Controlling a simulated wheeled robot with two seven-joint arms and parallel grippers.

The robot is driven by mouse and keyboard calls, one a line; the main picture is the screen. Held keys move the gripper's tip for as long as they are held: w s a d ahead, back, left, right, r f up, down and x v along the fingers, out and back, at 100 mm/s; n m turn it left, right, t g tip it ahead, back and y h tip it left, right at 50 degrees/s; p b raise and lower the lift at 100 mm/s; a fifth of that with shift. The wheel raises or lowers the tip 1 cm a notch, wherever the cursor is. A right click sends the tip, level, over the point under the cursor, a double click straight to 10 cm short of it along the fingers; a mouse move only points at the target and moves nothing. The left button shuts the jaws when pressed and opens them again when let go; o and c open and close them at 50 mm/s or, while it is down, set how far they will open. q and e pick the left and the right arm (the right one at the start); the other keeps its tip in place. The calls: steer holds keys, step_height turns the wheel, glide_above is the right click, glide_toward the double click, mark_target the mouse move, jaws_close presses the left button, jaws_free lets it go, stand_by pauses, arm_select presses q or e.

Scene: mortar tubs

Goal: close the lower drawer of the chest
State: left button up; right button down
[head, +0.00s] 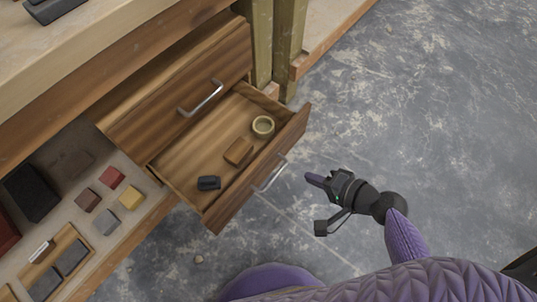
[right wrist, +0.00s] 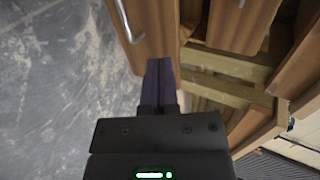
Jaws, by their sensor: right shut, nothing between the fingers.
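The wooden chest has an upper drawer (head: 170,105) and a lower drawer (head: 257,172). The lower drawer stands well open. Inside it are a pale ring-shaped item (head: 263,126), a brown block (head: 238,151) and a dark small item (head: 208,183). Its metal handle (head: 270,174) is on the front. My right gripper (head: 308,177) is shut and empty, just right of that front in the head view, apparently apart from it. In the right wrist view, its fingers (right wrist: 158,72) point toward a wooden drawer front (right wrist: 155,35). My left gripper is not in view.
A bench top (head: 60,62) overhangs the chest. A lower shelf (head: 105,243) at left holds several coloured blocks and dark pieces. Wooden posts (head: 288,45) stand behind the drawers. The grey floor (head: 430,110) at right is clear.

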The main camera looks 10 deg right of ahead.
mark_target(265, 157)
steer(key=b+x, duration=0.1)
steer(key=x, duration=0.2)
steer(key=b+x, duration=0.2)
steer(key=x, duration=0.2)
steer(key=r+b+x, duration=0.1)
steer(key=x, duration=0.3)
steer(key=shift+w+a+b, duration=0.2)
steer(key=shift+w+b, duration=0.1)
steer(key=shift+b, duration=0.05)
steer(key=shift+w+a, duration=0.25)
steer(key=shift+w, duration=0.1)
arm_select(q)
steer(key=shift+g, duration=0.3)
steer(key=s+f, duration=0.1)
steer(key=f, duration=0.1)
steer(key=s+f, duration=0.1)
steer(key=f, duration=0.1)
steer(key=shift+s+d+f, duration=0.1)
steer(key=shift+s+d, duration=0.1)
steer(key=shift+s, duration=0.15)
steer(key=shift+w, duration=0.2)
